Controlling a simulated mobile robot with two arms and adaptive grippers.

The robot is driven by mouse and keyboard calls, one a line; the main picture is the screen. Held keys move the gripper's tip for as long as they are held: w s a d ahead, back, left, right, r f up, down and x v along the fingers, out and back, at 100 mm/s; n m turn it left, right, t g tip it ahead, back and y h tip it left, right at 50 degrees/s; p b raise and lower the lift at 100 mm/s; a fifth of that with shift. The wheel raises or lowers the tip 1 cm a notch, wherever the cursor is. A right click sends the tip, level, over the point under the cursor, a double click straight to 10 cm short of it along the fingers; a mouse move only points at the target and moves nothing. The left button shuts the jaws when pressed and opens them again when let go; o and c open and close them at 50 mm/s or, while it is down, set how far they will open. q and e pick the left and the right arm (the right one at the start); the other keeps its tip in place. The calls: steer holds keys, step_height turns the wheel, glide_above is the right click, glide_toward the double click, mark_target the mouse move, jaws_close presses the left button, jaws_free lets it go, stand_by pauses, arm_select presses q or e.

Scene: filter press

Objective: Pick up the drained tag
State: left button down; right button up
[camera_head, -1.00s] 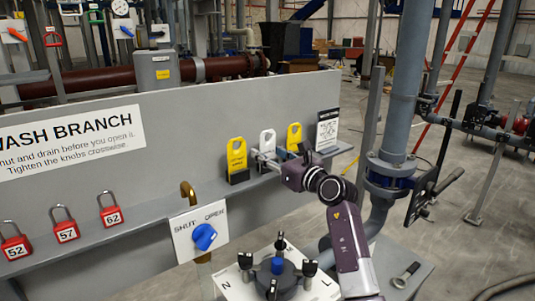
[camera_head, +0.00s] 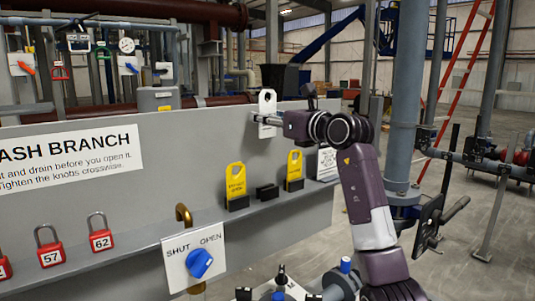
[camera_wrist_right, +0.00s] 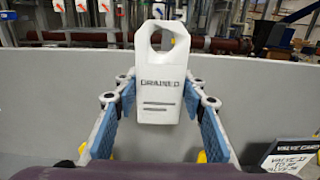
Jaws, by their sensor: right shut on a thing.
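The drained tag (camera_head: 267,107) is white with a hole at its top. In the right wrist view the tag (camera_wrist_right: 160,80) reads "DRAINED" and stands upright between the blue finger pads. My right gripper (camera_head: 268,119) is shut on it, and in the wrist view the fingers (camera_wrist_right: 162,105) press on its two sides. An empty black holder (camera_head: 267,192) stands on the shelf below. My left gripper is not in view.
Two yellow tags (camera_head: 236,182) (camera_head: 294,167) stand in holders on the shelf, with a white card (camera_head: 327,161) at its right end. A blue valve knob (camera_head: 200,263) sits in front. A grey pipe (camera_head: 405,100) rises to the right.

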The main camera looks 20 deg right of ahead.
step_height(320, 180, up, 10)
steer(key=shift+b, duration=0.7)
steer(key=shift+r+p, duration=0.3)
steer(key=shift+r, duration=0.25)
steer(key=shift+r+p, duration=1.2)
steer(key=shift+p, duration=0.1)
steer(key=shift+f, duration=0.1)
